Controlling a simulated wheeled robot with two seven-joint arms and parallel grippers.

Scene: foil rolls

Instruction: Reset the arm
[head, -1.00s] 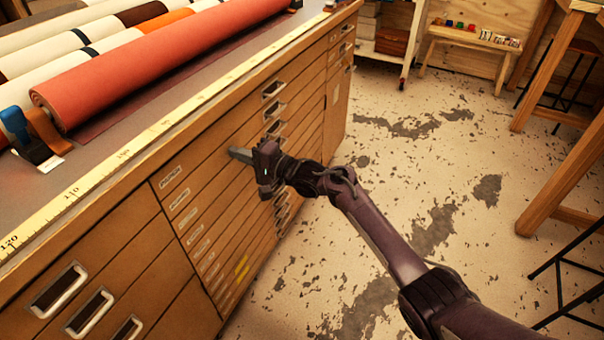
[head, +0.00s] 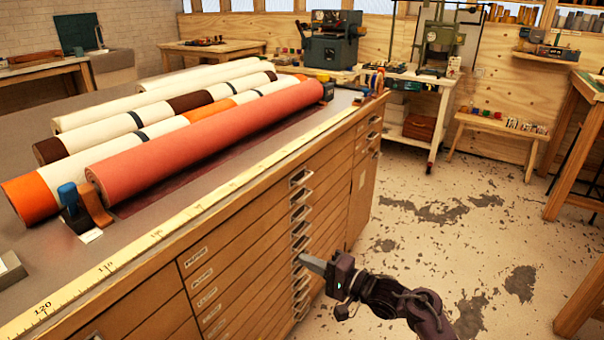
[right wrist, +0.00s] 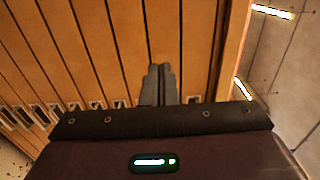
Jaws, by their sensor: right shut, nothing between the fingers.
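My right gripper (head: 308,261) is shut and empty in the head view, in front of the drawer faces of the wooden cabinet (head: 240,262). In the right wrist view, its two fingers (right wrist: 158,86) lie together against the background of the drawer fronts. I cannot tell whether the fingertips touch the cabinet. My right arm comes in from the bottom right of the head view. My left gripper is not in view.
A red roll (head: 205,140) and several cream, orange and brown rolls lie on the cabinet top. A wooden bench (head: 500,125) is at the back right. The floor (head: 450,240) right of the cabinet is clear.

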